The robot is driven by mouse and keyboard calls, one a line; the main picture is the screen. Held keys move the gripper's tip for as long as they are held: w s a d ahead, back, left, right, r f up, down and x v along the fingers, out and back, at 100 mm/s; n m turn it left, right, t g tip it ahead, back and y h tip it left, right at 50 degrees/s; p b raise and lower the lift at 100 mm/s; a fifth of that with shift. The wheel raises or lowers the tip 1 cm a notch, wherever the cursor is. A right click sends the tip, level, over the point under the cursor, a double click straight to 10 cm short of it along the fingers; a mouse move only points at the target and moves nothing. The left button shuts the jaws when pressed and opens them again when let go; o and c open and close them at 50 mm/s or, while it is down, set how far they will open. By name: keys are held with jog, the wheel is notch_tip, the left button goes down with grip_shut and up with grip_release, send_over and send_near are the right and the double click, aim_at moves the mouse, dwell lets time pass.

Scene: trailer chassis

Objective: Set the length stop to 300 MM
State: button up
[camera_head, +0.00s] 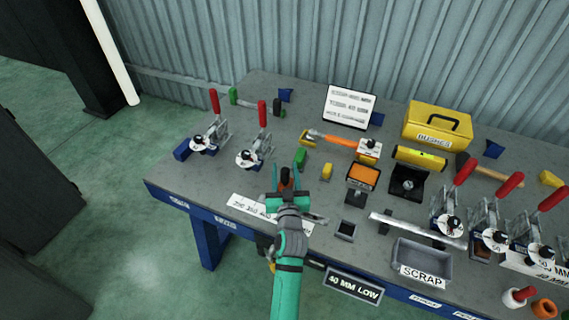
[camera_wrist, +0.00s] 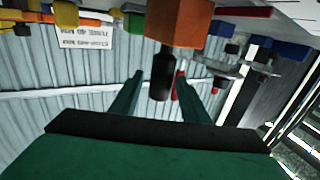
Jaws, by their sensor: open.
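My gripper (camera_head: 285,172) is over the front left part of the bench, with its two teal fingers apart. An orange block with a black knob (camera_head: 285,177), which looks like the length stop, shows between the fingers. In the wrist view the orange block (camera_wrist: 180,22) is at the top, and its black knob (camera_wrist: 161,78) hangs between the open fingers (camera_wrist: 160,85). I cannot tell whether the fingers touch the knob. A white scale strip (camera_head: 246,206) with printed numbers lies beside my gripper, partly hidden by it. The stop's setting cannot be read.
Two red-handled toggle clamps (camera_head: 214,132) stand left of the gripper. A green block (camera_head: 301,157) and a yellow block (camera_head: 326,171) are close behind and to the right. A grey SCRAP tray (camera_head: 421,258) and more red-handled clamps are further right. A white sign (camera_head: 348,106) stands behind.

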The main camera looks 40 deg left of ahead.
jog(key=shift+x, duration=1.65)
grip_shut()
